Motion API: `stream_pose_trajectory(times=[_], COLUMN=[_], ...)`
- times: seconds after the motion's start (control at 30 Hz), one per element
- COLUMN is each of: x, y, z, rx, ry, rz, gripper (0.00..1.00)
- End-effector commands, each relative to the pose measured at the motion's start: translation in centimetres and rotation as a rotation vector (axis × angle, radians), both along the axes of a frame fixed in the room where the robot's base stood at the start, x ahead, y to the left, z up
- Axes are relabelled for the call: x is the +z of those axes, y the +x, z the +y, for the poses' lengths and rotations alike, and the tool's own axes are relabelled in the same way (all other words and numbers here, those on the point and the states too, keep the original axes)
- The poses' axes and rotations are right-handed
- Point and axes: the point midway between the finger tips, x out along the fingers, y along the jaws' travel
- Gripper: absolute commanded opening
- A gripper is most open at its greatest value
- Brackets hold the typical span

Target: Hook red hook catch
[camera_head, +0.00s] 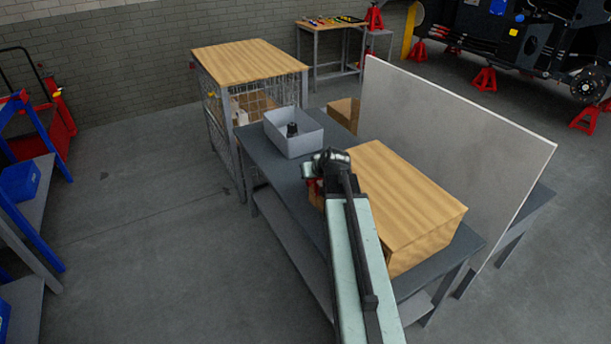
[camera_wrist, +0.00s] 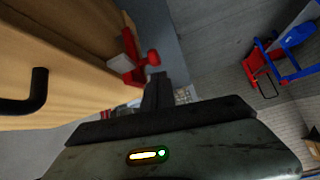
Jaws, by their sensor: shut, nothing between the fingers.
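The red hook catch (camera_wrist: 131,62) shows in the wrist view, at the edge of a wooden box (camera_wrist: 75,50). It has a flat red body and a rounded knob to its right. In the head view a small bit of red (camera_head: 312,186) shows beside the end of my arm. My gripper (camera_wrist: 158,80) is shut and empty, its dark fingertips just below the red knob in the wrist view. I cannot tell whether they touch it. In the head view the wooden box (camera_head: 405,195) stands on a dark workbench, and my arm hides part of its front.
A black handle (camera_wrist: 32,95) sticks out from the box's face. A grey bin (camera_head: 293,134) stands on the bench beyond the box. A pale upright panel (camera_head: 450,140) rises behind the box. A wood-topped mesh cage (camera_head: 247,62) stands farther back.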

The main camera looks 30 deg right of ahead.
Motion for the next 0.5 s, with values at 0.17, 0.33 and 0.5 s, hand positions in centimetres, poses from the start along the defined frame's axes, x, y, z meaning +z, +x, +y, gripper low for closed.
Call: stream_pose_trajectory(times=[0.17, 0.33, 0.5], x=[0.33, 0.31, 1.1], y=[-0.01, -0.02, -0.63], z=[-0.02, -0.02, 0.08], rx=[-0.001, -0.001, -0.001], ry=[0.001, 0.001, 0.001], rz=[0.0, 0.0, 0.0], gripper=[0.0, 0.0, 0.0])
